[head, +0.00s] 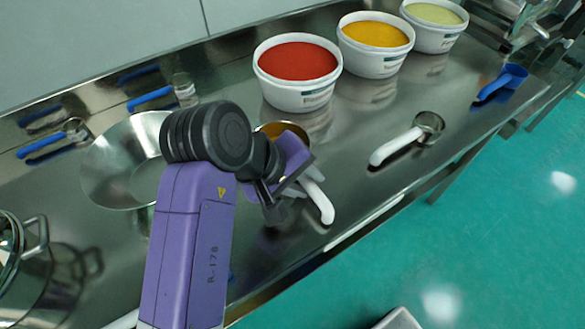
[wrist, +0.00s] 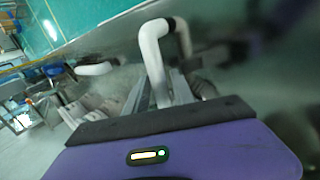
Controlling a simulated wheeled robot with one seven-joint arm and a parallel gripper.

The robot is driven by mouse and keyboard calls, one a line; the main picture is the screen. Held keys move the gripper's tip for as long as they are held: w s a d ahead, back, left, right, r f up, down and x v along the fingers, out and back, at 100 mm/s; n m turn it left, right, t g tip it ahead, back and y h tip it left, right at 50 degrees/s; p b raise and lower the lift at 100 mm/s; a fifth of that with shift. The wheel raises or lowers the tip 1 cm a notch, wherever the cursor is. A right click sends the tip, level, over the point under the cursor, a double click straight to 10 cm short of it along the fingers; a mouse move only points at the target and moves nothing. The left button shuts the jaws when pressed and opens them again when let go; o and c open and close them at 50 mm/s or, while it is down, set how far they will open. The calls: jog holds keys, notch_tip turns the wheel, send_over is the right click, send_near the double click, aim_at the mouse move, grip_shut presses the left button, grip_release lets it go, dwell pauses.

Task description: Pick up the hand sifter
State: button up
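The white bent handle (head: 323,206) of what looks like the hand sifter shows beside my gripper (head: 283,198) in the head view, over the front of the steel table. My purple gripper and wrist hide much of the tool, so its head is not clearly seen. In the wrist view the white handle (wrist: 152,50) rises between the two grey fingers of my gripper (wrist: 160,92) and bends over to the right. The fingers lie close on both sides of the handle. Whether they press on it is not clear.
Tubs of red powder (head: 298,72), yellow powder (head: 376,44) and pale green powder (head: 435,24) stand at the back. A white-handled metal scoop (head: 408,139) and blue scoop (head: 502,83) lie right. A steel bowl (head: 112,165) and pot (head: 22,262) stand left.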

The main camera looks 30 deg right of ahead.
jog(key=shift+d+f, duration=0.2)
jog(key=shift+f, duration=0.05)
jog(key=shift+c, duration=0.4)
grip_shut()
jog(key=shift+r, duration=0.1)
notch_tip(320, 180, up, 20)
jog(key=p, duration=0.3)
jog(key=shift+p, duration=0.3)
jog(key=w+a+p, duration=0.2)
jog(key=w+a, duration=0.2)
jog(key=a, duration=0.6)
jog(key=shift+w+p, duration=0.3)
dwell(4.1)
